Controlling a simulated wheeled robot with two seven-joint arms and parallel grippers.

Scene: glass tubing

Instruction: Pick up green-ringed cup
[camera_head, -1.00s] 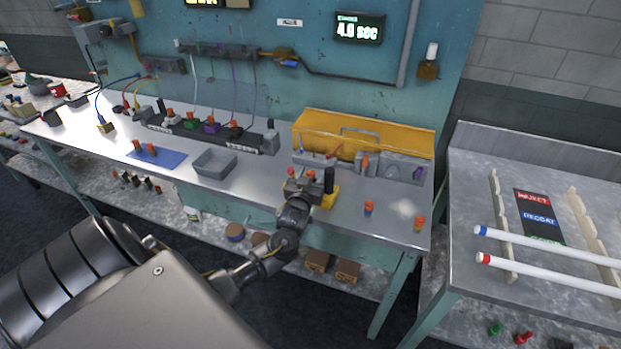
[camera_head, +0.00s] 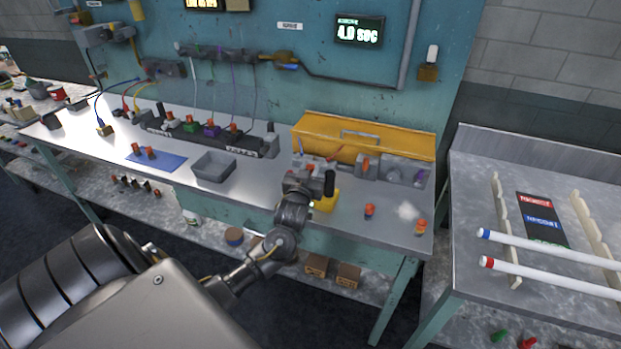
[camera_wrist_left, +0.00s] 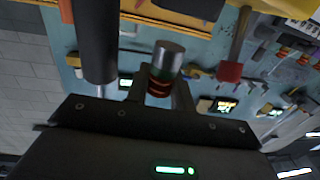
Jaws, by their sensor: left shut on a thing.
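My left gripper (camera_head: 308,183) is over the front of the workbench, by the yellow toolbox. In the left wrist view my left gripper (camera_wrist_left: 158,92) is shut on a small cup (camera_wrist_left: 167,60) with a grey metal end, a dark greenish band and orange-red rings. In the head view the held cup is hidden by the gripper. Two small orange-topped cups stand on the bench to the right: one with a blue band (camera_head: 369,211) and one (camera_head: 420,227) near the right corner, its ring colour unclear. My right gripper is not in view.
The yellow toolbox (camera_head: 365,137) stands behind the gripper, with grey devices (camera_head: 396,170) in front of it. A grey tray (camera_head: 214,168) and a blue mat (camera_head: 158,161) lie to the left. A separate table (camera_head: 470,240) with white tubes is at the right.

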